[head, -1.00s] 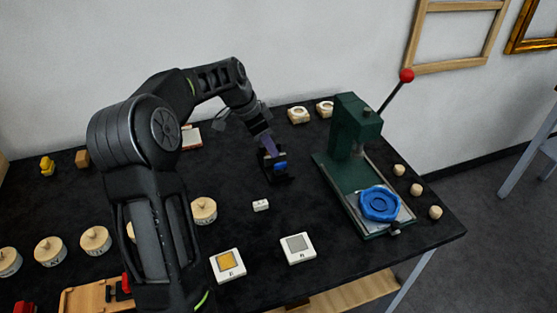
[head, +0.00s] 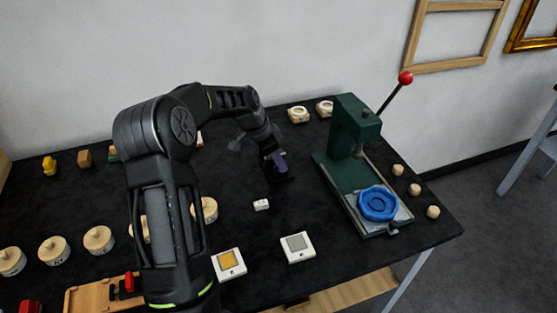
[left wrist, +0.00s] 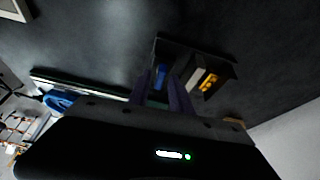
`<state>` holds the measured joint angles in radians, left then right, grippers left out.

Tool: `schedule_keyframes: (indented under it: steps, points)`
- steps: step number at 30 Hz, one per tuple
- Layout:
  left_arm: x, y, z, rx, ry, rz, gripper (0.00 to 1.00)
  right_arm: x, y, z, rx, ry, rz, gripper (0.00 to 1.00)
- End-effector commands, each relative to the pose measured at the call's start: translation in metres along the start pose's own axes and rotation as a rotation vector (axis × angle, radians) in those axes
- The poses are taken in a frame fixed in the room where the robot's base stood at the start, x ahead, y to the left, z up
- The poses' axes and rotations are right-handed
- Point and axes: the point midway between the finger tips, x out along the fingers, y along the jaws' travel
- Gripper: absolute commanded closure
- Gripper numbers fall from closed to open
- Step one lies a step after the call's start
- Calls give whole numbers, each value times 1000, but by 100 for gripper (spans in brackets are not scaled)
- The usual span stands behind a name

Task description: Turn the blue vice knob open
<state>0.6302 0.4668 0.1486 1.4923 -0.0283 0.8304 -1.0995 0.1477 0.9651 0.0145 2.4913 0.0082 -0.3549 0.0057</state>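The blue vice knob (head: 378,203) is a lobed wheel lying flat on the plate at the front of the green press (head: 350,165). In the left wrist view the blue knob (left wrist: 62,101) shows at the left, partly cut off by the gripper body. My left gripper (head: 279,163) is left of the press, over a small black holder (head: 284,181), apart from the knob. In the left wrist view its two purple fingers (left wrist: 162,92) stand apart with nothing visibly gripped. My right gripper is not in view.
The black holder (left wrist: 225,72) contains blue, pale and yellow pieces. A red-tipped lever (head: 405,78) rises from the press. Small wooden knobs (head: 415,189) line the table's right side.

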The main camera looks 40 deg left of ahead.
Motion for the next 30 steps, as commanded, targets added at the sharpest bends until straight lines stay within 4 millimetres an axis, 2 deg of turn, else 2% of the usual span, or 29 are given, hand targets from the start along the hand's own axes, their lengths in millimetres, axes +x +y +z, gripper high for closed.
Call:
schedule_keyframes:
  steps: [1, 9, 30]
  points:
    - [0, 0, 0, 0, 0, 0, 80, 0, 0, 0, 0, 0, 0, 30]
    - [0, 0, 0, 0, 0, 0, 100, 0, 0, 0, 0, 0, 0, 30]
    - [0, 0, 0, -34, 1, -16, 100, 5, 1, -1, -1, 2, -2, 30]
